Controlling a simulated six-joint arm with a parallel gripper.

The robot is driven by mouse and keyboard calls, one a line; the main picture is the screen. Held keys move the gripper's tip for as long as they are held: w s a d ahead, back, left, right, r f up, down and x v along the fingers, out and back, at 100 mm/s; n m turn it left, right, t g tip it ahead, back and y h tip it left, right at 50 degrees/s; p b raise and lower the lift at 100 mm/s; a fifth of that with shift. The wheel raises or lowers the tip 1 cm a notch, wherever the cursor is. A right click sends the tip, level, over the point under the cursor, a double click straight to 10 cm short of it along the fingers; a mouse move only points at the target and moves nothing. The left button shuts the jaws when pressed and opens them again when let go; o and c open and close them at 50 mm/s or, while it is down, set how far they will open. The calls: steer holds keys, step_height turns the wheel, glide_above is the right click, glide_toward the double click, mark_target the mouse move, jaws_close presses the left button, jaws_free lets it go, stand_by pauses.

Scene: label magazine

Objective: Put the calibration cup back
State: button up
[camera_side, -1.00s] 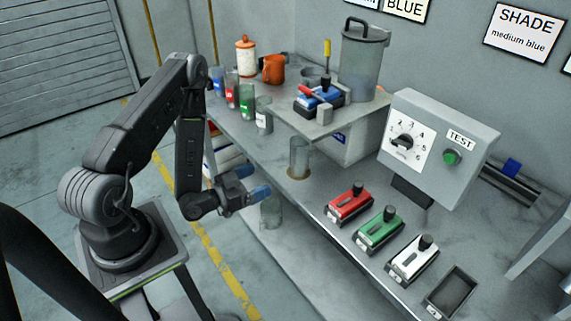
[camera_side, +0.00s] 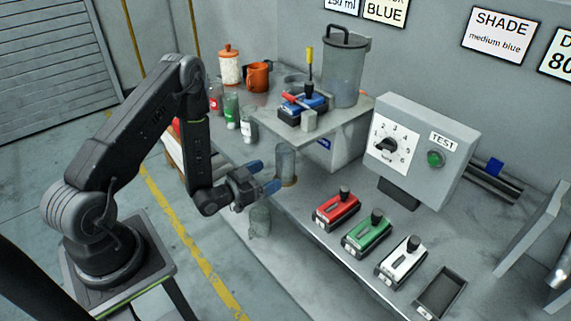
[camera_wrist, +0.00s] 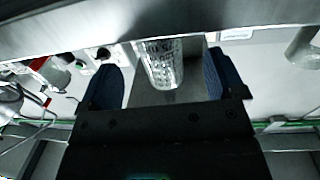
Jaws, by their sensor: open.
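In the wrist view a clear cup with dark printed marks (camera_wrist: 162,62) shows between the spread fingers of my gripper (camera_wrist: 164,80), beyond the palm. I cannot tell whether either finger touches it.
Another clear vessel (camera_side: 260,221) is below the bench edge, under my gripper. A raised shelf (camera_side: 340,118) with a lidded jug (camera_side: 345,70) and blue device (camera_side: 301,104) is behind the cup. Red (camera_side: 337,208), green (camera_side: 367,233) and white (camera_side: 400,262) units stand at right.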

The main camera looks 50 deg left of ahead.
mark_target(277, 171)
steer(key=shift+w+d+f, duration=0.1)
steer(key=shift+w+d, duration=0.1)
steer(key=shift+w, duration=1.2)
steer(key=shift+w+d, duration=0.2)
steer(key=shift+w, duration=1.15)
steer(key=c, duration=1.1)
steer(key=shift+c, duration=0.3)
